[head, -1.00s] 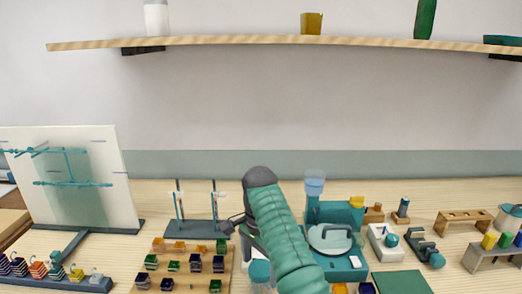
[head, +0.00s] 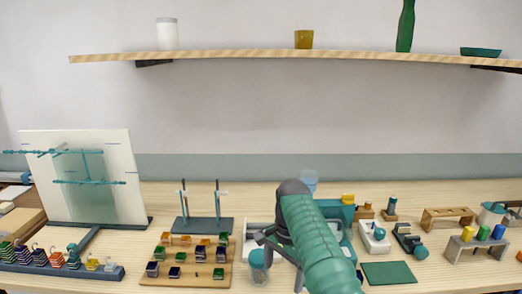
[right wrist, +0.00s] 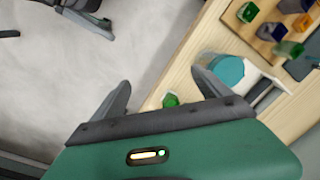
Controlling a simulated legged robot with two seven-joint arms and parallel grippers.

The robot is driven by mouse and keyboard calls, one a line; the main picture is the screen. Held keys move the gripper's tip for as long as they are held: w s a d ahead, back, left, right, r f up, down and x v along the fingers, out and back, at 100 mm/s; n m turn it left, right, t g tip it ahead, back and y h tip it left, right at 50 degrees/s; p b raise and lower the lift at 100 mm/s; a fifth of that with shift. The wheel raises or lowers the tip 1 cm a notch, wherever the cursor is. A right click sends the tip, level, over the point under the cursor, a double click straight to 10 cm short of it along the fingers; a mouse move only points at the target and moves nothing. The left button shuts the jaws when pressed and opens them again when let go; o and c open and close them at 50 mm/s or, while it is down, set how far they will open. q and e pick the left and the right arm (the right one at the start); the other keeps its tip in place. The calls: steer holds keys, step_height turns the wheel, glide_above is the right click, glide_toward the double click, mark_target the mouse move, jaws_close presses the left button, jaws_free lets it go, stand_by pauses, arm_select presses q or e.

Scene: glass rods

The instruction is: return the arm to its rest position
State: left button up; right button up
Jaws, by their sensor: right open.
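My right arm rises from the bottom of the head view, with its green sleeve bent forward. My right gripper (head: 262,240) is at its far end, above the table and right of the rod stand. The dark stand (head: 204,226) holds two thin upright rods (head: 184,200). A clear jar with a teal top (right wrist: 226,70) lies beyond one finger in the wrist view. My left gripper does not show.
A wooden board (head: 190,268) with several coloured glass cubes lies left of the gripper. A teal device (head: 340,212) is partly hidden behind my arm. A green mat (head: 388,272) lies to the right. A white panel (head: 84,180) stands at the left. A wall shelf (head: 240,55) runs above.

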steer(key=s+d+f+n+p, duration=0.3)
steer(key=s+d, duration=0.4)
steer(key=d, duration=0.3)
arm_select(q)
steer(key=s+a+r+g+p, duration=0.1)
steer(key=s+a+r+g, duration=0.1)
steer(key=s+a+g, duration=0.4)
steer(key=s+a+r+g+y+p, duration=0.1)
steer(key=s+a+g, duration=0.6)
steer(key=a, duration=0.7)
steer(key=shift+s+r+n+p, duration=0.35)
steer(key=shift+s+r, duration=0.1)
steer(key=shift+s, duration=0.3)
arm_select(e)
steer(key=s+d+f+n+t, duration=0.1)
steer(key=s+d+f+n, duration=0.1)
steer(key=s, duration=0.8)
steer(key=s+d+f+n+t, duration=0.1)
steer(key=s+f+n, duration=0.3)
steer(key=s, duration=0.6)
steer(key=shift+s+d+h, duration=0.15)
steer(key=shift+d+h, duration=0.15)
steer(key=shift+d, duration=0.2)
